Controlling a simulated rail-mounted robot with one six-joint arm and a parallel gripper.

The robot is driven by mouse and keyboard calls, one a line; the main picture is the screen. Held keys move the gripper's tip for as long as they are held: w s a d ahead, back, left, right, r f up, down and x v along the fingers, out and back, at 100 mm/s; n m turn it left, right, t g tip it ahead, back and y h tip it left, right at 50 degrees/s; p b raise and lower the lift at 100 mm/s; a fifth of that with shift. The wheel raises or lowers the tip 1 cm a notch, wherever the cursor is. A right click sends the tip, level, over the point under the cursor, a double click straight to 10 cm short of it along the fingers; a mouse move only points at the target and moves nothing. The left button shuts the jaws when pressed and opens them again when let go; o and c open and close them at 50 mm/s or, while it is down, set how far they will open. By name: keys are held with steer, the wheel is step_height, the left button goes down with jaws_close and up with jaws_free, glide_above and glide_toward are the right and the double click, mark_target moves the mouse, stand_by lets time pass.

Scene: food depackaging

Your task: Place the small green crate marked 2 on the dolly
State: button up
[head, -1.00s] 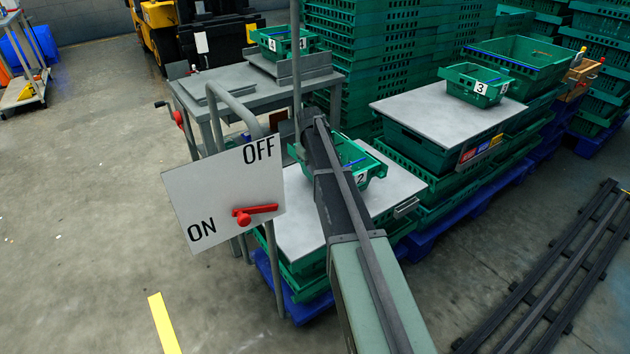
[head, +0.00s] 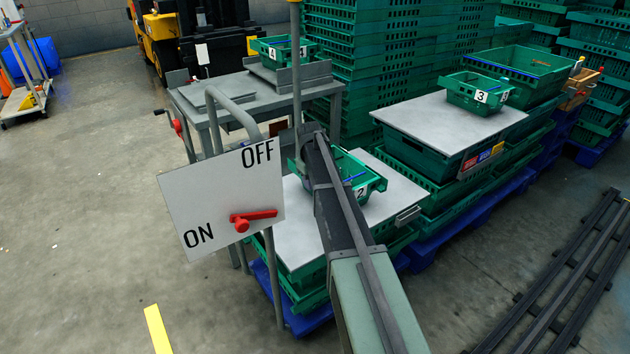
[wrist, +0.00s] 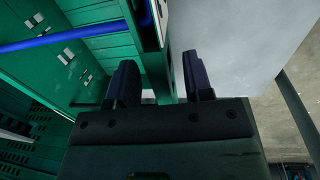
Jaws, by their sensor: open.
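The small green crate marked 2 (head: 377,186) stands upright on a grey board on a low stack of green crates, partly hidden behind my arm in the head view. In the wrist view, its green wall (wrist: 157,45) runs down toward the gap between the fingers. A blue bar (wrist: 55,40) crosses the green interior. My gripper (wrist: 161,80) is open, with one dark finger on each side of that wall's edge. Whether the fingers touch it I cannot tell. The gripper is hidden in the head view. I cannot tell which thing is the dolly.
An ON/OFF panel (head: 215,195) with a red lever stands close at the left. A grey metal table (head: 235,95) bears crate 4 (head: 275,47). Crate 3 (head: 465,92) stands on another board to the right. A wheeled cart (head: 22,105) is far left. Dark rails (head: 560,285) lie at right.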

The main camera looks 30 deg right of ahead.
step_height(320, 180, up, 12)
steer(key=a+p, duration=0.1)
steer(key=p, duration=1)
steer(key=shift+a, duration=0.15)
steer(key=shift+s, duration=0.1)
